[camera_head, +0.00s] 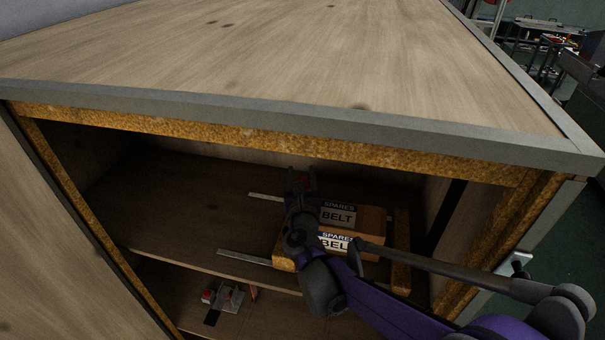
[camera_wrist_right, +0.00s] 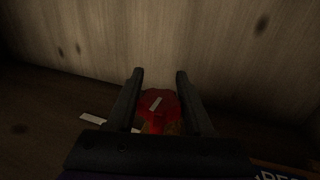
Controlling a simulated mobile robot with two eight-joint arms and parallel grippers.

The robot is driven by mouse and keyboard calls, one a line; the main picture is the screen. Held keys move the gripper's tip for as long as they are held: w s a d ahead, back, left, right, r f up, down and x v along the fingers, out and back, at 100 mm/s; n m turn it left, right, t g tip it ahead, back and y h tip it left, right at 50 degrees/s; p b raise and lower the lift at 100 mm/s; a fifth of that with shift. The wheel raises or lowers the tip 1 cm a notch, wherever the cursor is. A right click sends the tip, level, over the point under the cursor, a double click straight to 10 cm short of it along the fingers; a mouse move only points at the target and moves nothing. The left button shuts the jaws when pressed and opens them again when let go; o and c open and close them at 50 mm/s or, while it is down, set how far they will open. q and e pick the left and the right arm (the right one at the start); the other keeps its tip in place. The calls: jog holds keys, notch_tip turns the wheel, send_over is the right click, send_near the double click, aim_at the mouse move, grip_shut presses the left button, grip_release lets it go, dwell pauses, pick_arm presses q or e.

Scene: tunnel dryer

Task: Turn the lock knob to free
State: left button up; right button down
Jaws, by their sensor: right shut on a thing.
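The lock knob (camera_wrist_right: 157,112) is red and round with a scalloped edge and a short white mark, which lies tilted up to the right in the right wrist view. My right gripper (camera_wrist_right: 160,72) has its two dark fingers on either side of the knob, shut on it. In the head view my right gripper (camera_head: 301,182) reaches inside the cabinet, over the upper shelf, behind the boxes; there the arm and fingers mostly hide the knob. My left gripper is in neither view.
Boxes marked SPARES BELT (camera_head: 338,216) stand on the cabinet shelf (camera_head: 190,215) close by my right arm. Pale strips (camera_head: 243,258) lie at their left. The cabinet's wooden top (camera_head: 270,50) and front frame (camera_head: 270,138) overhang the opening. A red and grey item (camera_head: 228,298) sits lower down.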

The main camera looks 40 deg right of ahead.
dwell(0.3)
jog(key=shift+c, duration=1.5)
grip_release()
notch_tip(320, 180, up, 10)
jog(key=p, duration=0.1)
jog(key=shift+p, duration=0.35)
